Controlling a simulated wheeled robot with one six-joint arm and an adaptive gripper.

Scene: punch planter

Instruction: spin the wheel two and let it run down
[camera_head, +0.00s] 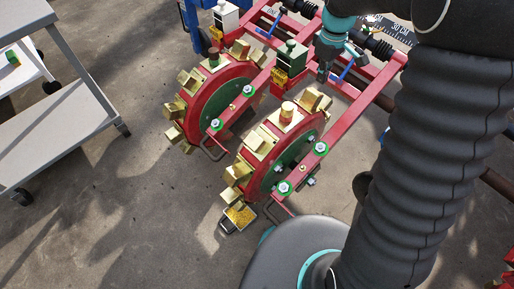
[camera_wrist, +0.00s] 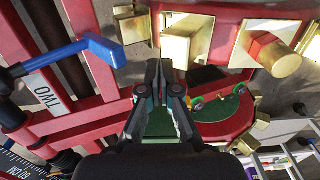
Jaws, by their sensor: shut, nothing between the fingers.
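Two red-rimmed, green-centred wheels with brass cups around their edges stand side by side in the head view. The nearer right wheel (camera_head: 268,132) has a brass knob (camera_head: 288,111) on top. A label reading TWO (camera_wrist: 47,94) lies by a blue lever (camera_wrist: 88,48) in the wrist view. My gripper (camera_head: 323,77) is shut and empty, above the red frame behind the nearer wheel. In the wrist view my gripper (camera_wrist: 164,66) points toward brass cups (camera_wrist: 187,38), apart from the knob (camera_wrist: 270,51).
A green box (camera_head: 292,56) and a white box (camera_head: 225,15) sit on the red frame (camera_head: 372,92). A grey cart (camera_head: 60,125) stands left, with clear concrete between.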

